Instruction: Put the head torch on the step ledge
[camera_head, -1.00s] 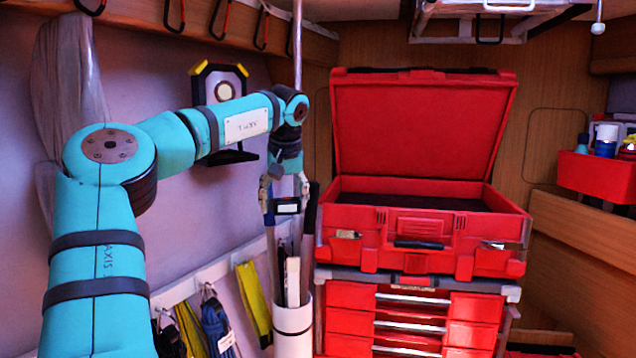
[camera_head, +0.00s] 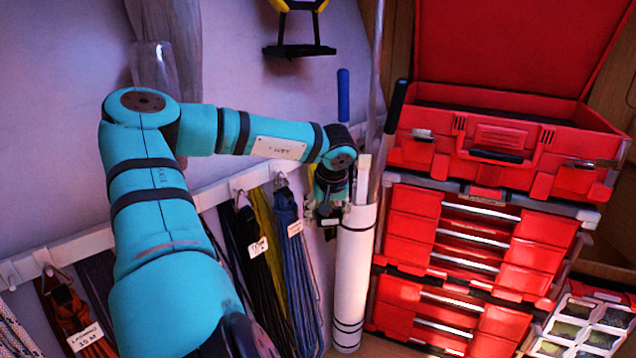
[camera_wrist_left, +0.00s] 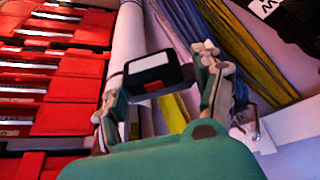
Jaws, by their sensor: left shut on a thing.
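The head torch (camera_wrist_left: 152,72), a small dark block with a pale panel and a reddish patch, shows in the left wrist view. It sits between the fingers of my left gripper (camera_wrist_left: 160,92), which is shut on it. In the head view my left gripper (camera_head: 328,208) points down beside the white tube and in front of the hanging coils, and the torch there is small and mostly hidden. I cannot make out a step ledge for certain in either view. My right gripper is not in view.
A white upright tube (camera_head: 354,265) stands just right of my left gripper. Coiled blue line (camera_head: 290,235) and other coils hang from a white wall rail (camera_head: 95,243). A red drawer chest (camera_head: 480,255) with an open red toolbox (camera_head: 490,150) fills the right. A sectioned tray (camera_head: 590,325) lies low at right.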

